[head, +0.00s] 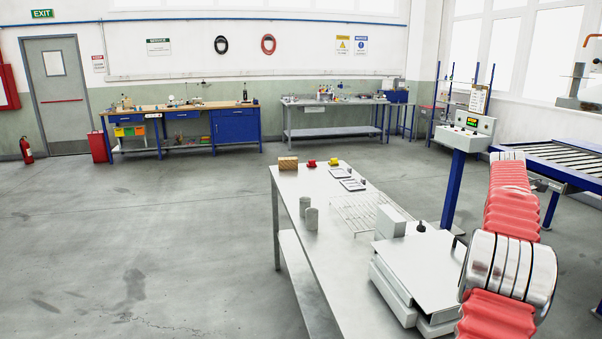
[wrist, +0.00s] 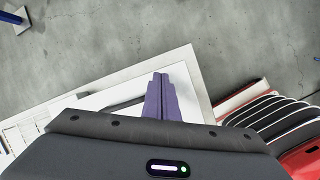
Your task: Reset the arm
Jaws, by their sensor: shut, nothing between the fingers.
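My arm, a red ribbed sleeve with metal rings (head: 508,250), rises at the right of the head view, beside the table. My gripper itself does not show clearly there. In the wrist view my gripper (wrist: 160,78) shows as two purple fingers pressed together, with nothing between them. The fingers appear over a pale table edge, with grey floor beyond. Part of my red and black ribbed arm shows at the right of the wrist view.
The grey table (head: 318,240) holds a wooden block (head: 288,163), red and yellow pieces, two grey cylinders, a wire rack (head: 362,212) and a white flat-topped device (head: 420,265). A control box (head: 468,130) on a blue post and a roller conveyor (head: 560,160) stand at right. Floor at left is clear.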

